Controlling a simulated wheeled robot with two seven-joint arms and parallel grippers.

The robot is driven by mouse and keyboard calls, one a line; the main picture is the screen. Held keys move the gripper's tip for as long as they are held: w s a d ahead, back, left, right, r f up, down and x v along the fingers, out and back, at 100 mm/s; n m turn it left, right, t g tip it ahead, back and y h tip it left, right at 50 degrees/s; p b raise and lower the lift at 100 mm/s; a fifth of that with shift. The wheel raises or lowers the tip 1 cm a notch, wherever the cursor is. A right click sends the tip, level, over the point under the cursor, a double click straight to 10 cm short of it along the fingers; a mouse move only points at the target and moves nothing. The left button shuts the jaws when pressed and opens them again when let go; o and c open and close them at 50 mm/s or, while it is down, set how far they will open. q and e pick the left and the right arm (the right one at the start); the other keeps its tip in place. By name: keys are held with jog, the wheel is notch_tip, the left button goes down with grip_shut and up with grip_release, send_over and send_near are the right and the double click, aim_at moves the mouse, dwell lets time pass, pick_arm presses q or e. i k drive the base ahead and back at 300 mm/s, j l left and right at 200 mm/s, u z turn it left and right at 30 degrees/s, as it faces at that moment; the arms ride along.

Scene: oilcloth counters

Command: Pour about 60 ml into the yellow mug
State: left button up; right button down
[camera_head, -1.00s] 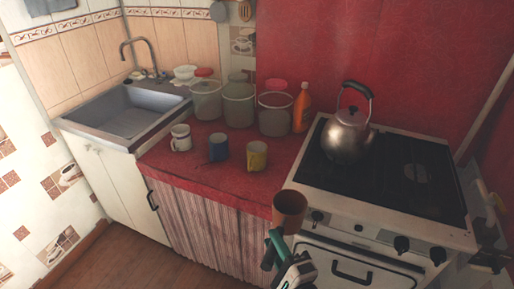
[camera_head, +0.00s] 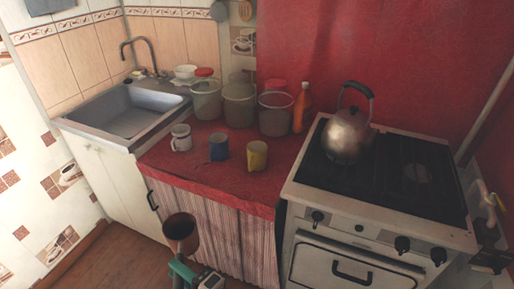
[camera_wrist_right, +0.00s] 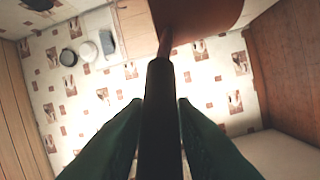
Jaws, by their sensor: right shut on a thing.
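The yellow mug (camera_head: 257,156) stands upright on the red counter, at the right end of a row of mugs. My right gripper (camera_head: 184,266) is shut on the handle of a brown cup (camera_head: 180,233), low in front of the counter's curtain. The cup's mouth shows from above; its inside is dark and I cannot tell how much it holds. In the right wrist view the dark handle runs between the green fingers (camera_wrist_right: 160,105), and the cup's brown side (camera_wrist_right: 205,17) is at the top. My left gripper is not in view.
A blue mug (camera_head: 218,147) and a white mug (camera_head: 181,138) stand left of the yellow one. A kettle (camera_head: 347,136) is on the stove (camera_head: 415,180) at right. The counter's front strip is clear.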

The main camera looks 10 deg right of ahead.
aim_at(257, 151)
jog(key=i+l, duration=0.8)
jog(key=l, duration=0.1)
